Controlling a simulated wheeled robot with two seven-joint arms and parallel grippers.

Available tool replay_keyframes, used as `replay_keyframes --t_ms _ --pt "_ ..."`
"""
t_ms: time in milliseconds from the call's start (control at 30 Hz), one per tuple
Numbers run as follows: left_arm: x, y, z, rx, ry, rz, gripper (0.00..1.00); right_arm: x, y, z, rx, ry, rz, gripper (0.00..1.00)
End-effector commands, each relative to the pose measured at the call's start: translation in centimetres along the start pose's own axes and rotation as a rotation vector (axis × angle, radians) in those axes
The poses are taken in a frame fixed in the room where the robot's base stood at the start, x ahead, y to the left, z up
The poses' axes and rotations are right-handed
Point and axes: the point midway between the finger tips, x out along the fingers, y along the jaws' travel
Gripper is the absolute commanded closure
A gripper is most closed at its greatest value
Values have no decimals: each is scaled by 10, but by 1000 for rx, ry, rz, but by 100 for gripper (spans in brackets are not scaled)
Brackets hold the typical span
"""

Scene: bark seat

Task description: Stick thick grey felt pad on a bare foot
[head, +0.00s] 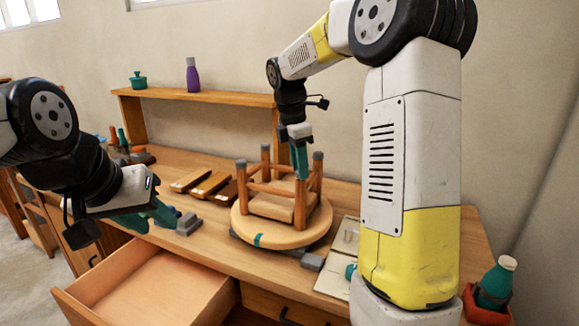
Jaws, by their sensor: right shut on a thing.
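A round wooden stool (262,236) lies upside down on the workbench, legs up. Three of its feet carry grey caps: the left foot (241,163), the back foot (265,148) and the right foot (318,156). The front leg (300,207) has its top end at my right gripper (301,176). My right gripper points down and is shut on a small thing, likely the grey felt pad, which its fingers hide. My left gripper (160,218) has its teal fingers apart and looks empty, above the bench's front edge, left of the stool.
Grey blocks (188,224) lie near my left gripper, and another grey block (312,262) lies by the stool's front right. An open drawer (150,285) juts out below. Wooden pieces (208,185) lie behind. A teal bottle (495,283) stands in a red tray at right.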

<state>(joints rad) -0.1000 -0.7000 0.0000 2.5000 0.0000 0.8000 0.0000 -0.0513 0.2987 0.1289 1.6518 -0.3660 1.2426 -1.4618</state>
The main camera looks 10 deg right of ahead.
Motion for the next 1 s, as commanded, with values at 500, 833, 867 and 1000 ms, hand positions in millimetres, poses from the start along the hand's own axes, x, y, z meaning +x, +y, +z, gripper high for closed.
replay_keyframes --t_ms 500,833,867,1000 --pt "0 0 0 0 0 0 64 5 0 -1 0 0 0 46" --pt "0 0 0 0 0 0 64 5 0 -1 0 0 0 32" --pt "0 0 0 0 0 0 64 5 0 -1 0 0 0 32" --pt "0 0 0 0 0 0 64 5 0 -1 0 0 0 32"
